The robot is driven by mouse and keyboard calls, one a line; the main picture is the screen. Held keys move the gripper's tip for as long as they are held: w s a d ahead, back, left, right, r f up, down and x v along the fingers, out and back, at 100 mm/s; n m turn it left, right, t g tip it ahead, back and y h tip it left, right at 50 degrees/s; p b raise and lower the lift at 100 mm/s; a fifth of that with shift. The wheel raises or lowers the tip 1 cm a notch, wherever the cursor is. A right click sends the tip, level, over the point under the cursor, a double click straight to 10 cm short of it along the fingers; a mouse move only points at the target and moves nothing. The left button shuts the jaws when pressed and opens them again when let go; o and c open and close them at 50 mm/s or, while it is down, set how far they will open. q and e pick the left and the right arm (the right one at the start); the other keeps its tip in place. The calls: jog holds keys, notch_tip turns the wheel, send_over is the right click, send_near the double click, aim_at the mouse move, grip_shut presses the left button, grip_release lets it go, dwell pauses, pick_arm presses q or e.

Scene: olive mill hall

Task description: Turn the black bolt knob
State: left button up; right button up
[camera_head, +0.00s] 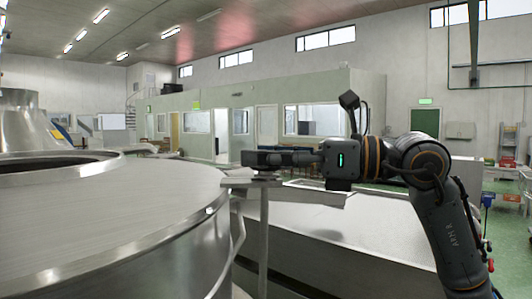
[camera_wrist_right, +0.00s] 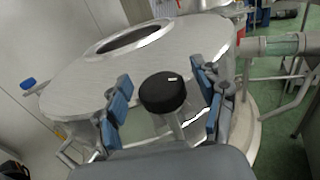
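The black bolt knob (camera_wrist_right: 162,92) is a round black cap with a small white mark on top, on a pale metal stem, in the right wrist view. My right gripper (camera_wrist_right: 161,87) is open, with a blue-padded finger on either side of the knob. Gaps show between the knob and both pads, and I see no contact. In the head view my right gripper (camera_head: 262,158) reaches in from the right, level, above a metal post (camera_head: 264,235). The knob is mostly hidden there by the gripper. My left gripper is in neither view.
A large round steel vessel (camera_head: 110,210) fills the left of the head view, its rim close to the gripper. A long pale metal housing (camera_head: 340,225) lies below my right arm. In the wrist view, a blue-ended handle (camera_wrist_right: 28,84) sticks out at the left.

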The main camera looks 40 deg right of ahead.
jog(key=c, duration=1.1)
jog(key=shift+c, duration=0.2)
